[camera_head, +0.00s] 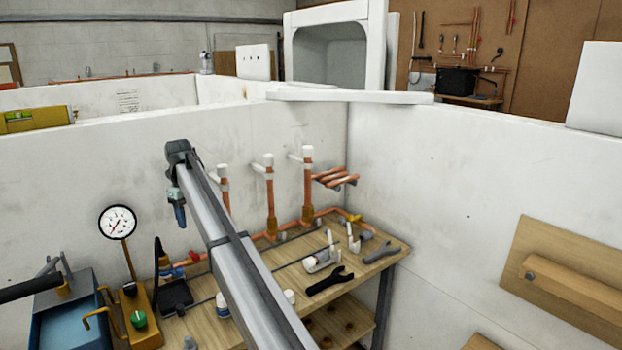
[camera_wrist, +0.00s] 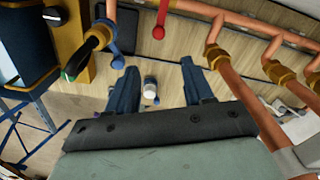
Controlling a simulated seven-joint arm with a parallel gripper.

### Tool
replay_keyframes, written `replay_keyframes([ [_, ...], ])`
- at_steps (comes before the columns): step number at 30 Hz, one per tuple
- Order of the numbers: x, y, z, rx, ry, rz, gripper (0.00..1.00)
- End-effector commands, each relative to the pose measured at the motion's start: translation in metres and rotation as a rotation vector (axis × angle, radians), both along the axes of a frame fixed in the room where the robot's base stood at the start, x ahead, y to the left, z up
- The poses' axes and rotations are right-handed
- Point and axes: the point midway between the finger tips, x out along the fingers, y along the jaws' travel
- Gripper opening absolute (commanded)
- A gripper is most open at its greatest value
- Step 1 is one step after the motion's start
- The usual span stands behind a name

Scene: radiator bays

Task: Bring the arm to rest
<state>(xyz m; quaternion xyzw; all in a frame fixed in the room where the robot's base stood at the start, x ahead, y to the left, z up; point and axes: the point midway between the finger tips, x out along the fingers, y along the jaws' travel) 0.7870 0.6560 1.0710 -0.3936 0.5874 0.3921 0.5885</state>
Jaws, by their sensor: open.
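My arm (camera_head: 238,262) reaches from the lower edge of the head view up and left over the wooden workbench. My gripper (camera_head: 180,215) hangs at its far end, small and partly hidden in that view. In the wrist view my gripper (camera_wrist: 160,92) shows two blue fingers spread apart with a gap between them. Nothing is held. A small white-capped bottle (camera_wrist: 150,88) shows in the gap, lower down on the bench and apart from the fingers.
Copper pipes (camera_wrist: 225,75) with brass fittings run close to the right of my gripper in the wrist view. A pressure gauge (camera_head: 118,222) and a blue box (camera_head: 68,318) stand at the left. White walls (camera_head: 480,180) enclose the bench. Loose tools, including a black wrench (camera_head: 330,281), lie on it.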

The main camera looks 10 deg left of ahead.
Motion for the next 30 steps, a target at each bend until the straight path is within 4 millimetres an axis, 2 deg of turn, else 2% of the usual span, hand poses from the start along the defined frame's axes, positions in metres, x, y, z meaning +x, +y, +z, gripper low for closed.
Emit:
replay_keyframes([
  [5,-0.011,-0.061,-0.032,-0.011,-0.024,0.108,0.52],
  [12,-0.039,-0.192,-0.098,-0.058,-0.074,0.400,0.52],
  [15,-0.052,-0.238,-0.119,-0.083,-0.089,0.518,0.52],
  [21,-0.073,-0.300,-0.146,-0.124,-0.104,0.688,0.52],
  [27,-0.092,-0.344,-0.164,-0.159,-0.110,0.811,0.52],
  [30,-0.099,-0.360,-0.174,-0.175,-0.102,0.853,0.52],
])
